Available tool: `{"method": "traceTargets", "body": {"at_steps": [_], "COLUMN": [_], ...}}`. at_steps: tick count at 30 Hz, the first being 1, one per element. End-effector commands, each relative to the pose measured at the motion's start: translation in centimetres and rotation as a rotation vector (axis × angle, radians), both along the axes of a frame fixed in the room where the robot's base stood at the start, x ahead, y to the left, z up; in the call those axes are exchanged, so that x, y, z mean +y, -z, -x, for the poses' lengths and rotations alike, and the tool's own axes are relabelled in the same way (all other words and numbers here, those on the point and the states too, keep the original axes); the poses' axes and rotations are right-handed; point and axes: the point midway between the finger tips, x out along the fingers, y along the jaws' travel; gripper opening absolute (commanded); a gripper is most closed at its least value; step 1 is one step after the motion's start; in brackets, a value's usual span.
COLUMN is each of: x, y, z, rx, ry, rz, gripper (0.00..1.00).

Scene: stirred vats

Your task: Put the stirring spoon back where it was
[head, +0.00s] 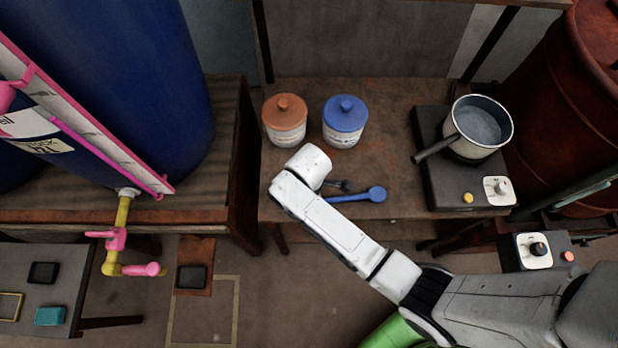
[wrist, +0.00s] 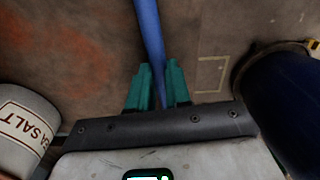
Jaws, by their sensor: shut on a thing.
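The blue stirring spoon (head: 376,194) shows in the head view over the front of the brown table, its bowl to the right and its handle running left beside my arm. My gripper (wrist: 159,78) is shut on the spoon, with its teal fingers on either side of the blue handle (wrist: 147,25) in the wrist view. The spoon's bowl is out of the wrist view. In the head view my wrist hides part of the gripper, and I cannot tell whether the spoon touches the tabletop.
An orange-lidded jar (head: 285,122) and a blue-lidded jar (head: 345,122) stand behind my wrist. A pot (head: 481,124) sits on a dark hotplate (head: 440,180) at the right. A large blue vat (head: 150,70) with a yellow and pink tap (head: 122,235) is at the left.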

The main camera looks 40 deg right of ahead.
Motion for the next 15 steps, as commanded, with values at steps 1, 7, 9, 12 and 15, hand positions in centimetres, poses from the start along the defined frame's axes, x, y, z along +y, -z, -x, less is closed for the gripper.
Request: {"method": "traceTargets", "body": {"at_steps": [1,7,9,12,15], "x": [-0.01,-0.01,-0.01,-0.01,-0.01], "y": [-0.02,0.03,0.10,0.22,0.36], "z": [-0.02,-0.02,-0.01,-0.01,-0.01], "rx": [0.000,0.000,0.000,0.000,0.000], "ry": [0.000,0.000,0.000,0.000,0.000], "rz": [0.000,0.000,0.000,0.000,0.000], "gripper": [0.00,0.00,0.00,0.00,0.00]}}
